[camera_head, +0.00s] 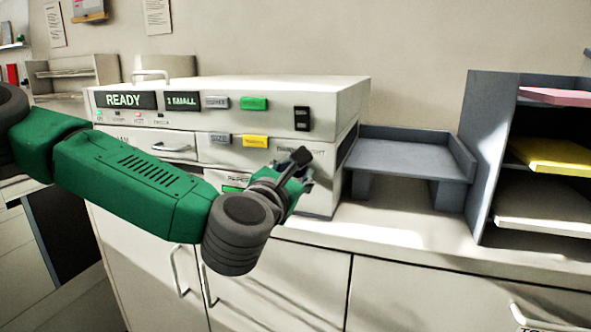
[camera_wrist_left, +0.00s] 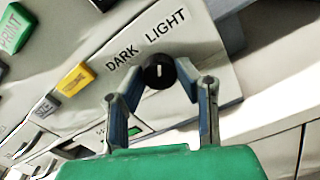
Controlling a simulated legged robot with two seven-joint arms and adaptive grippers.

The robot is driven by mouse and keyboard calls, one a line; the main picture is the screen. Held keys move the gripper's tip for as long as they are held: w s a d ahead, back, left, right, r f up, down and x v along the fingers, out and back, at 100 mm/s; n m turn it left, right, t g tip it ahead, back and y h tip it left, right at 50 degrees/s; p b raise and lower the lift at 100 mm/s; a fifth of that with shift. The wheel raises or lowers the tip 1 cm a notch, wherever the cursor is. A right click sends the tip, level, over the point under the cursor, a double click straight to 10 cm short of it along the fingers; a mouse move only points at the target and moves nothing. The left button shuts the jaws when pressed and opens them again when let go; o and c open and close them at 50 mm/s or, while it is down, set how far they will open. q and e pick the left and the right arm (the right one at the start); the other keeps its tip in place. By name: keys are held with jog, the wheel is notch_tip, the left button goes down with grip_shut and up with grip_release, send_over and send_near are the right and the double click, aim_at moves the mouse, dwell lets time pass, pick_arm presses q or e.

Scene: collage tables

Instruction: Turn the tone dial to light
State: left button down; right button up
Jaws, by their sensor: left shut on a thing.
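The tone dial (camera_wrist_left: 157,73) is a small round black knob with a white mark, on the pale front panel of the machine (camera_head: 330,88). In the left wrist view the mark points about straight up in the picture, between the words DARK (camera_wrist_left: 122,59) and LIGHT (camera_wrist_left: 166,27). My left gripper (camera_head: 302,168) is at the lower right of the machine's front. In the left wrist view its two fingers sit on either side of the dial, shut on it. In the head view the gripper hides the dial. My right gripper is not in view.
The machine also has a green button (camera_head: 254,104), a yellow button (camera_head: 255,141), a black rocker switch (camera_head: 302,118) and a display reading READY (camera_head: 124,100). A grey raised tray (camera_head: 410,147) stands to its right, then a shelf (camera_head: 484,150) with coloured sheets.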

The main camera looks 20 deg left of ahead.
pick_arm(q)
jog(key=shift+f+m, duration=0.3)
jog(key=shift+m, duration=1)
jog(key=c, duration=1.2)
grip_release()
jog(key=shift+w, duration=0.15)
jog(key=shift+a+r, duration=0.1)
jog(key=shift+s, duration=0.5)
jog(key=s, duration=0.6)
jog(key=shift+s+a, duration=0.15)
jog(key=shift+s, duration=0.05)
